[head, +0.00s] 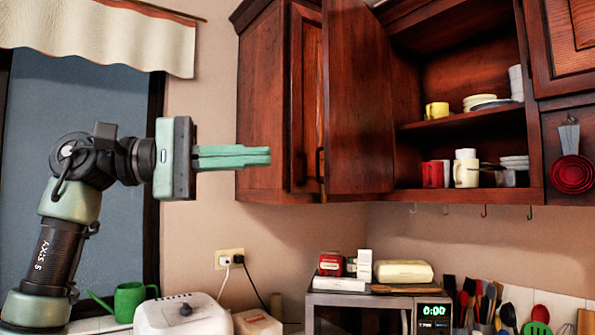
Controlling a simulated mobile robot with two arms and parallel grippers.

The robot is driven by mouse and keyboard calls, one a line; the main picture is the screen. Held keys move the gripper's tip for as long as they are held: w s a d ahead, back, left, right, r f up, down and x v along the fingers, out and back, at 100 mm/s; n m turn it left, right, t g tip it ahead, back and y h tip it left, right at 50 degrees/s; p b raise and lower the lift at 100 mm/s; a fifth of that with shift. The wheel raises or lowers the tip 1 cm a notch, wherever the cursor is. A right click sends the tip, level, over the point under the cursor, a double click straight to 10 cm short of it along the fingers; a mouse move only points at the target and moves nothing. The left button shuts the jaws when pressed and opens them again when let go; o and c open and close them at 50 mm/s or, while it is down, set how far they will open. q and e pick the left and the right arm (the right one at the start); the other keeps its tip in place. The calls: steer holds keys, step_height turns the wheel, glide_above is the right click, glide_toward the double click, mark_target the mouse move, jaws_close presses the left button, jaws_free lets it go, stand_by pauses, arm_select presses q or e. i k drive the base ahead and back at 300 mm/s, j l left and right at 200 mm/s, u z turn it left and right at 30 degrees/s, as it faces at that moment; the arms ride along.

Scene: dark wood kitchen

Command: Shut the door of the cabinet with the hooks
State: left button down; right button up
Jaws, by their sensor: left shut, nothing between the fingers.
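The cabinet with the hooks (461,192) hangs on the wall at the right, with several small hooks under its bottom edge. Its door (358,105) stands open, swung out at its left side, so the shelves with cups and plates show. My left gripper (268,155) is shut and empty, its green fingers pointing right. In the picture it overlaps the side of the neighbouring cabinet, left of the open door. It appears apart from the door; the exact depth gap I cannot tell. My right gripper is not in view.
Another cabinet (264,110) with a narrow front stands left of the open door. Below are a microwave (380,308) with boxes on top, a white appliance (182,316) and a green watering can (130,300). Red measuring cups (571,174) hang at the right.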

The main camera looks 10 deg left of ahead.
mark_target(357, 148)
steer(key=i+j, duration=0.2)
steer(key=i, duration=0.2)
steer(key=i+j, duration=0.15)
steer(key=i, duration=0.25)
steer(key=i+j, duration=0.2)
steer(key=i, duration=0.2)
